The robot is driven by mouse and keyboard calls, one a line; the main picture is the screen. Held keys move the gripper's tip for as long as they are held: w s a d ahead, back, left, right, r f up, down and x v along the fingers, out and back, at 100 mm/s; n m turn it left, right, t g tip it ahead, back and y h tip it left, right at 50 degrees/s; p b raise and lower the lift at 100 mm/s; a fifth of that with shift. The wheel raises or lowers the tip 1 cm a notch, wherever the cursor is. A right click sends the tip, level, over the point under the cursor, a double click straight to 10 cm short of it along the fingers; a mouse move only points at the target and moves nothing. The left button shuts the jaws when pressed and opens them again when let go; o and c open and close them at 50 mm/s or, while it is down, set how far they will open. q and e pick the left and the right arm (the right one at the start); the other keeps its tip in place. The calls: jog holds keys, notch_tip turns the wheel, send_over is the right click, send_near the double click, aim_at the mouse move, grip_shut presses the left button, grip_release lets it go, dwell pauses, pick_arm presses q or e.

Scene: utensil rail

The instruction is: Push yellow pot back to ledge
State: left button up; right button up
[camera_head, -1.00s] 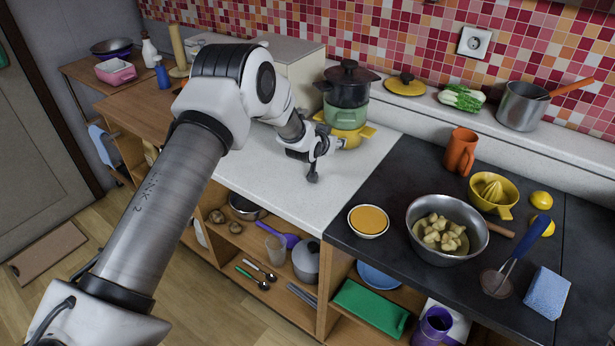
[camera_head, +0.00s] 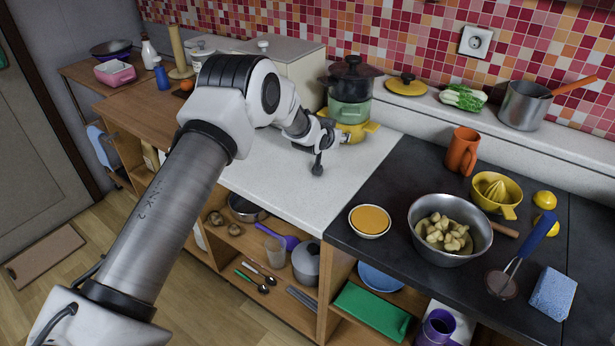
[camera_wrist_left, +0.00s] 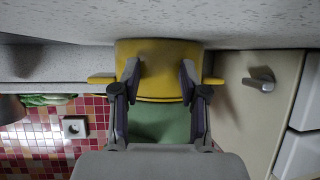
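The yellow pot (camera_head: 354,131) stands on the white counter with a green pot (camera_head: 349,113) and a black lidded pot (camera_head: 350,88) stacked on it. The stack is close to the raised ledge (camera_head: 412,112) along the back wall; I cannot tell whether it touches. My left gripper (camera_head: 338,136) is at the yellow pot's front. In the upside-down left wrist view, its two fingers (camera_wrist_left: 159,80) are spread apart before the yellow pot (camera_wrist_left: 155,55), with nothing between them; contact is unclear. The green pot (camera_wrist_left: 160,122) also shows there. My right gripper is out of view.
A cream box (camera_head: 292,65) stands left of the stack. A yellow lid (camera_head: 406,85), a leafy vegetable (camera_head: 462,97) and a steel saucepan (camera_head: 523,106) sit on the ledge. An orange mug (camera_head: 462,151) stands on the dark counter. The white counter in front is clear.

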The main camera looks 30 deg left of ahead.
pick_arm(q)
jog(key=shift+w+b, duration=0.85)
jog(key=shift+w, duration=0.55)
jog(key=shift+s+d+p, duration=0.15)
jog(key=shift+s+p, duration=1.05)
jog(key=shift+s, duration=2.35)
jog(key=shift+w, duration=0.1)
